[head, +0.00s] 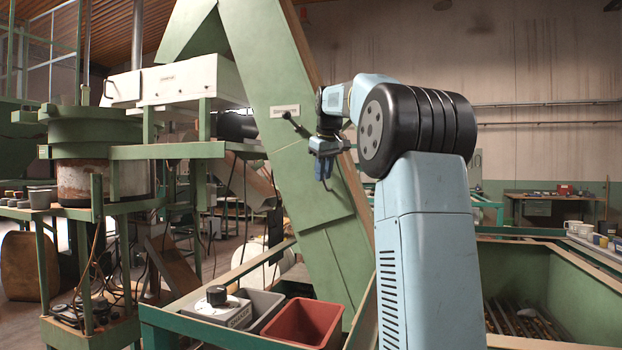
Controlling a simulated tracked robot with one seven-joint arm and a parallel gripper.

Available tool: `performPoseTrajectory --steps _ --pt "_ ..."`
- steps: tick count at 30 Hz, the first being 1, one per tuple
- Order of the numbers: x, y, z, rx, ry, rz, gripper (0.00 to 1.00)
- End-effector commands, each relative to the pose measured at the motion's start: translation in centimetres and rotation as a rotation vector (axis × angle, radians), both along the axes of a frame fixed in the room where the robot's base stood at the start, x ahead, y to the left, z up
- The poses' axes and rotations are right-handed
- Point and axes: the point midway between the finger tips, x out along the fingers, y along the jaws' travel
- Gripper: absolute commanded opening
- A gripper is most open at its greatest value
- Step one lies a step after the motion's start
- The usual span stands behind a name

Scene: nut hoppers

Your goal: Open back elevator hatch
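The tall green elevator (262,75) slants down through the middle of the head view. A small label plate (285,110) is on its face. Seams on the face below the label mark panels, but I cannot tell which one is the back hatch or whether it is open. A dark rod with a round end (296,125) shows just below the label, beside my wrist; I cannot tell what it is fixed to. My blue gripper (324,177) hangs in front of the elevator's right edge, pointing down. Its fingers are too small to read, and I see nothing held.
A red bin (303,323) and a grey bin (258,306) sit on a green frame below. A grey control box with a black knob (217,296) is beside them. A green hopper (580,285) is at right. Machinery (95,150) fills the left.

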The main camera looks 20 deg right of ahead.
Motion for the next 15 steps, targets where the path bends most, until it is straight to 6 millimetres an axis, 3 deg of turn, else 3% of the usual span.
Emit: performPoseTrajectory --steps 6,15 --pt "0.7 0.1 -1.5 0.001 0.000 0.004 0.20" --pt "0.9 0.2 -1.7 0.001 0.000 0.005 0.20"
